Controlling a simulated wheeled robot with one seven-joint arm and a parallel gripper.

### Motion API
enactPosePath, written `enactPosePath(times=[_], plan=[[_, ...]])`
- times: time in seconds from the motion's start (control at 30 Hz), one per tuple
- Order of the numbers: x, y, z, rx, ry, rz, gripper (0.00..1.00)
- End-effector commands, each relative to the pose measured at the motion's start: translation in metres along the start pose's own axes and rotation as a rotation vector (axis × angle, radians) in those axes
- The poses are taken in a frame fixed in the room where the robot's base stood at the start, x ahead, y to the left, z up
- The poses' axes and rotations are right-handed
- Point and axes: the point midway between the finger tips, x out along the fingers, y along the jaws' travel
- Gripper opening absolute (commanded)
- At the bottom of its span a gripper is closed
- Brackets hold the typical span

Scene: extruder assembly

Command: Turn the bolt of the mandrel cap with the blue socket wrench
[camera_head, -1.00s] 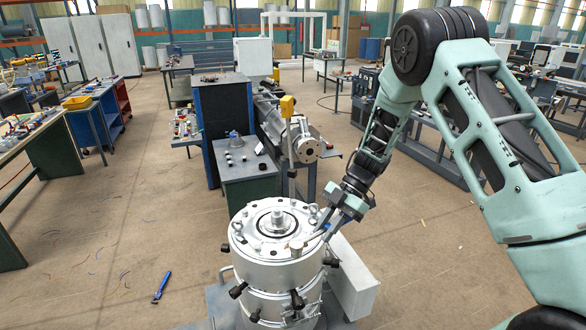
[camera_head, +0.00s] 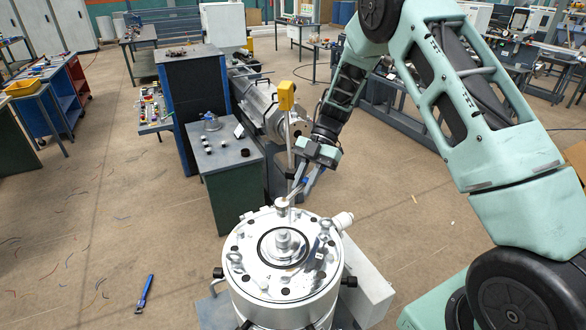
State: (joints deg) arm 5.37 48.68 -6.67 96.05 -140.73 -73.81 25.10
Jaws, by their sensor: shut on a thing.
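My gripper (camera_head: 297,191) points down and left over the large silver drum-shaped die (camera_head: 256,292). It is shut on a small silver cylindrical piece (camera_head: 282,208), with a little blue between the fingers. I cannot tell whether this piece is the end of the socket wrench. The cap's bolt cannot be made out. A blue tool (camera_head: 145,293) lies on the floor at lower left, its kind unclear.
A dark green bench (camera_head: 232,187) with small parts stands behind the die. A pole with a yellow box (camera_head: 286,96) rises close behind my gripper. A white box (camera_head: 366,290) stands right of the die.

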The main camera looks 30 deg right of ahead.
Motion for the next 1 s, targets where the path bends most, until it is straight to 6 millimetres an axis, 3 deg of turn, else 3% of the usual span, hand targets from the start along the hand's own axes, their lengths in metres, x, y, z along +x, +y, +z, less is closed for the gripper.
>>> enactPosePath(times=[0.87,1.0], plan=[[0.04,0.0,0.04,0.0,0.001,0.001,0.0],[0.038,0.0,0.038,0.0,0.0,0.001,0.0]])
